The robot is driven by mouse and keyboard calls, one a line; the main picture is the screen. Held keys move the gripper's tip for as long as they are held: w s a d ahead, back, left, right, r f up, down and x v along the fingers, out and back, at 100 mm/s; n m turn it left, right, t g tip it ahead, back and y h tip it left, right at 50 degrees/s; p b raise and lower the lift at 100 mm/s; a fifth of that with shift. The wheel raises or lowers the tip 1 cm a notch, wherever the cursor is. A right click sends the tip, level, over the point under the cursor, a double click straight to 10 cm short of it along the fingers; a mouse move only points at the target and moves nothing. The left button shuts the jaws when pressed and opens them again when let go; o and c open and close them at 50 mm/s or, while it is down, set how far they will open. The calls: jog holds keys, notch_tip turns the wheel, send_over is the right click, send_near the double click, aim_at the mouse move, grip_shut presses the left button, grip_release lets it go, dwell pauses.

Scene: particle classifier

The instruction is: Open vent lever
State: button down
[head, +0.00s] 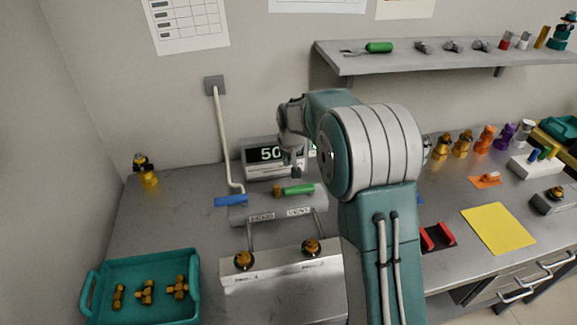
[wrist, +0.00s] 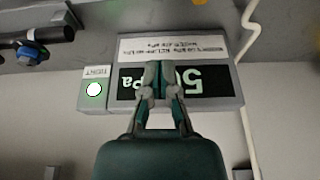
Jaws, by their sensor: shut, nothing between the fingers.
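A grey manifold (head: 277,213) on the bench carries a blue-handled lever (head: 231,201) at its left and a green-handled lever (head: 298,189) at its right. Both handles lie roughly along the manifold. Small labels sit on its front, too small to read, so I cannot tell which lever is the vent one. My gripper (head: 297,172) is shut and empty, just above the green lever and in front of the display box (head: 257,154). In the wrist view my gripper (wrist: 160,66) overlaps the display box (wrist: 232,88), whose digits appear upside down.
A small box with a lit round button (wrist: 94,89) adjoins the display. Two brass fittings stand on a white block (head: 275,273) in front. A teal tray (head: 190,262) holds brass parts at left. A wall shelf (head: 440,58) is behind. My arm hides the bench middle.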

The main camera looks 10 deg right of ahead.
aim_at(299, 191)
jog(key=x, duration=0.7)
jog(key=shift+f, duration=0.35)
jog(key=shift+s, duration=1.85)
